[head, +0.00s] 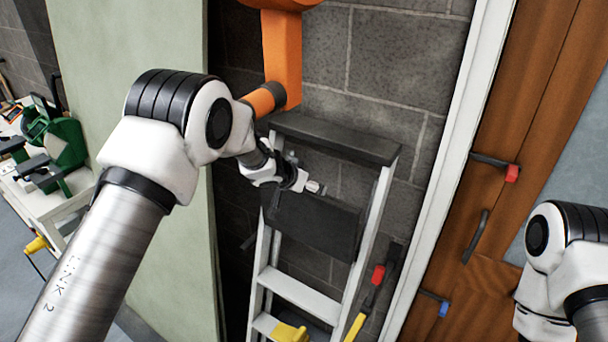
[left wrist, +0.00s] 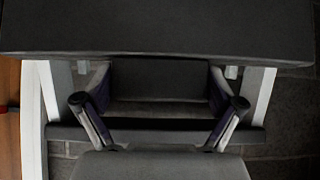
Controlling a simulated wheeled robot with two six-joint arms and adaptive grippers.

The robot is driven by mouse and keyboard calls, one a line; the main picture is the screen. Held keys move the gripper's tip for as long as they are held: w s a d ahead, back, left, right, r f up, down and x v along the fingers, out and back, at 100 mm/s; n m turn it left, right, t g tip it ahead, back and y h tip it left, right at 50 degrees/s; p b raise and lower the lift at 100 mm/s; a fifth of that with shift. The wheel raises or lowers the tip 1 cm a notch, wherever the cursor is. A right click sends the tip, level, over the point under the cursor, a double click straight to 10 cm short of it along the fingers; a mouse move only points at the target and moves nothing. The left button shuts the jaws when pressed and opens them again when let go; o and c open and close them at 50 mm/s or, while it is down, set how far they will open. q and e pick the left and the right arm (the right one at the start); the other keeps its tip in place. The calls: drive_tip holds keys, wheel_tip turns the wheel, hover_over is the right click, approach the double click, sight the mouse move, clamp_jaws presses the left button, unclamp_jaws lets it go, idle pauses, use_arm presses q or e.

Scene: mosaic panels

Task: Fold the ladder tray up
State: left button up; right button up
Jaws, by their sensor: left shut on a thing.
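The ladder (head: 262,262) stands upright against the dark block wall, with pale rails and a dark top cap (head: 335,138). Its tray (head: 312,224) is a dark flat panel below the cap, between the rails. My left gripper (head: 314,187) is at the tray's upper edge, shut on the tray; the fingers partly hide that edge.
A wooden door (head: 500,268) with handles and a white frame (head: 458,140) stand right of the ladder. A pale green panel (head: 130,50) is to its left. An orange fixture (head: 283,50) hangs above. A bench with green equipment (head: 62,140) is far left.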

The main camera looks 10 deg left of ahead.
use_arm(q)
drive_tip(key=shift+w, duration=0.1)
use_arm(e)
drive_tip(key=shift+w+r, duration=0.25)
drive_tip(key=shift+w, duration=0.05)
use_arm(q)
drive_tip(key=shift+f, duration=0.1)
drive_tip(key=o, duration=1.3)
drive_tip(key=v, duration=1.2)
drive_tip(key=shift+w+d, duration=0.1)
